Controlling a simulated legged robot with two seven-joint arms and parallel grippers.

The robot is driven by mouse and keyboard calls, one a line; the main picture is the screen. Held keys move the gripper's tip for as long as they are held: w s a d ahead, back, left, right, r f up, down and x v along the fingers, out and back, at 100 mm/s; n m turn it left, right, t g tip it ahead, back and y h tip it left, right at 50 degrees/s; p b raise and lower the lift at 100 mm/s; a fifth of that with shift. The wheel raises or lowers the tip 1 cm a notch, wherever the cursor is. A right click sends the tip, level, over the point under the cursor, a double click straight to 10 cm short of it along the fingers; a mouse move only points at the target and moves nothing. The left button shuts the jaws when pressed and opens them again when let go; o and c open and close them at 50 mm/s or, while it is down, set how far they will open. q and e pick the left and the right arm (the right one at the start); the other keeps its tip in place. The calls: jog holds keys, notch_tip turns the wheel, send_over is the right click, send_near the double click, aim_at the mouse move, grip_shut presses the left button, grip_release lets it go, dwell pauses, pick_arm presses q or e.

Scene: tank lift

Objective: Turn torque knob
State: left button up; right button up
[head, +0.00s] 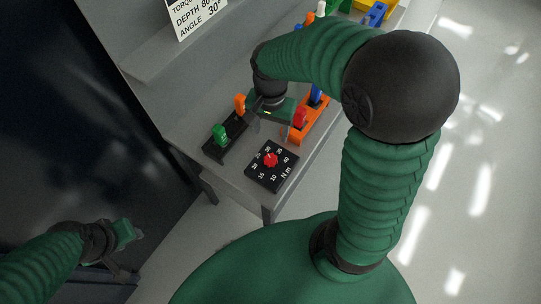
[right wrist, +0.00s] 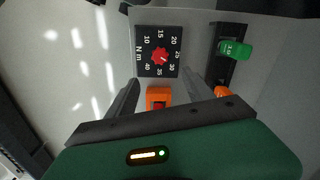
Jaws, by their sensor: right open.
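The torque knob (head: 270,159) is red and sits at the centre of a black square dial plate marked from 10 to 40 Nm, near the bench's front corner. It also shows in the right wrist view (right wrist: 160,56), with its dial plate (right wrist: 143,68) around it. My right gripper (head: 272,121) is open and empty, apart from the knob. In the right wrist view its fingers (right wrist: 160,78) point towards the dial, with the knob between their lines. My left gripper (head: 132,234) is at the lower left, far from the dial; its jaw opening is unclear.
A black holder with a green-handled tool (head: 219,134) and an orange-handled tool (head: 240,103) stands left of the dial. An orange holder (head: 311,128) with a red block (head: 300,117) is close behind it. A sign (head: 196,16) hangs above.

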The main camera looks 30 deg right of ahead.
aim_at(271, 159)
notch_tip(271, 159, down, 16)
jog(key=shift+f, duration=0.2)
jog(key=shift+c, duration=0.4)
grip_shut()
